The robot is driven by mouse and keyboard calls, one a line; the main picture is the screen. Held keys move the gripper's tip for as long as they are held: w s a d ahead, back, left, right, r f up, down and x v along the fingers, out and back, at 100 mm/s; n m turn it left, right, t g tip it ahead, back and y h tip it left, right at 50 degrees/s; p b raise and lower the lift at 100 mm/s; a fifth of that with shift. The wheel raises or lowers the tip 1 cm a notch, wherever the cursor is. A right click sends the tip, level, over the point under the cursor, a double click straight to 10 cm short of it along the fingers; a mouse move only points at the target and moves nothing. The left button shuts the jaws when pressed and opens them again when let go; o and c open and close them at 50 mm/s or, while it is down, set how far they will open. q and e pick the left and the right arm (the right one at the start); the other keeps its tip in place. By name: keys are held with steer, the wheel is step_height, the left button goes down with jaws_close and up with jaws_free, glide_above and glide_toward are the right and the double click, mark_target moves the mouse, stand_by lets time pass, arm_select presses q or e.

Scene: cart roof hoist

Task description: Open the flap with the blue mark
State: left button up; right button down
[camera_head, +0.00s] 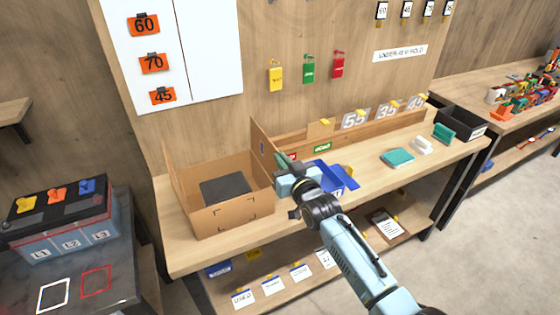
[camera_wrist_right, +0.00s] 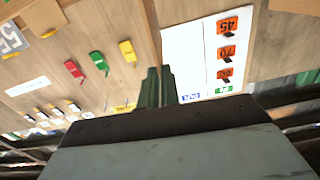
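An open cardboard box (camera_head: 222,213) stands at the left end of the workbench. Its left flap and its right flap (camera_head: 261,151) stand upright, and a dark block (camera_head: 225,188) lies inside. I cannot make out a blue mark on a flap. My right gripper (camera_head: 283,160) is just beside the right flap, over the bench. In the right wrist view its green fingers (camera_wrist_right: 158,87) are close together, with no clear gap. A thin brown edge runs down to them; I cannot tell whether they touch it. My left gripper is out of view.
A blue bin (camera_head: 340,179) is right beside my right arm. Teal blocks (camera_head: 397,157) and a black bin (camera_head: 461,124) are farther right. A case with coloured handles (camera_head: 60,223) stands at the left. Number plates line the bench's back.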

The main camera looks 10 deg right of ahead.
stand_by(0.4)
steer(key=c, duration=1.6)
jaws_free()
steer(key=v, duration=1.3)
steer(key=shift+s+d, duration=0.1)
steer(key=shift+s, duration=0.05)
